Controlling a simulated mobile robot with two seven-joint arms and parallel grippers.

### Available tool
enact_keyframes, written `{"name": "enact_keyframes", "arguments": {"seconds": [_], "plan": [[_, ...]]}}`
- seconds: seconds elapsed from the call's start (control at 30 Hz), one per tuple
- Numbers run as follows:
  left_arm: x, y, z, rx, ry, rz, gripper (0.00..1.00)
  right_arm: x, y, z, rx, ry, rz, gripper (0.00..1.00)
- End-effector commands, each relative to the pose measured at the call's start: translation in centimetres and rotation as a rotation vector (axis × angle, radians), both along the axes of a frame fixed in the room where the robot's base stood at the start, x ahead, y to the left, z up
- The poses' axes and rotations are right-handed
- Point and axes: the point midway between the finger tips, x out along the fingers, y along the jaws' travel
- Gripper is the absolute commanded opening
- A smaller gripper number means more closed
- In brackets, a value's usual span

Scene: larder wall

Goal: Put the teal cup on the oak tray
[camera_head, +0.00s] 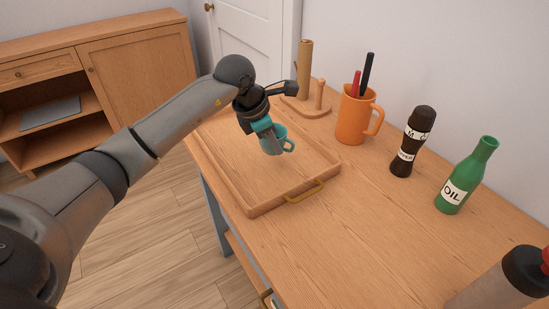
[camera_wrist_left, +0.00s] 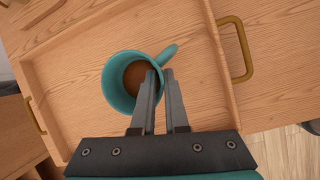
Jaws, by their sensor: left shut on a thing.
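The teal cup (camera_head: 280,135) is upright over the oak tray (camera_head: 230,184), towards its far right part, with its handle to the right in the head view. In the left wrist view the cup (camera_wrist_left: 113,82) shows a brown inside. My left gripper (camera_head: 265,132) is shut on the cup's wall; its fingers (camera_wrist_left: 161,84) reach the rim near the handle. I cannot tell whether the cup's base touches the tray floor. The rest of the tray is empty. My right gripper is not in view.
An orange mug (camera_head: 352,120) with pens, a dark mill (camera_head: 409,145) and a green oil bottle (camera_head: 463,180) stand right of the tray. A wooden stand (camera_head: 305,103) is behind it. The tray's brass handle (camera_head: 305,191) faces the bare counter.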

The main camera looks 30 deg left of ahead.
Motion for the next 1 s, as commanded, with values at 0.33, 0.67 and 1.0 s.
{"name": "enact_keyframes", "arguments": {"seconds": [0.33,0.67,1.0], "plan": [[0.0,0.0,-3.9,-0.003,0.001,0.001,0.00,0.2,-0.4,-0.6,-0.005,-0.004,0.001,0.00],[0.0,0.0,-4.4,0.000,-0.003,0.000,0.00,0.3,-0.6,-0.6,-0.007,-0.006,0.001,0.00],[0.0,0.0,-4.6,0.000,0.000,0.000,0.39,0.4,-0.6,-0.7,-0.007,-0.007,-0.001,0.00]]}}
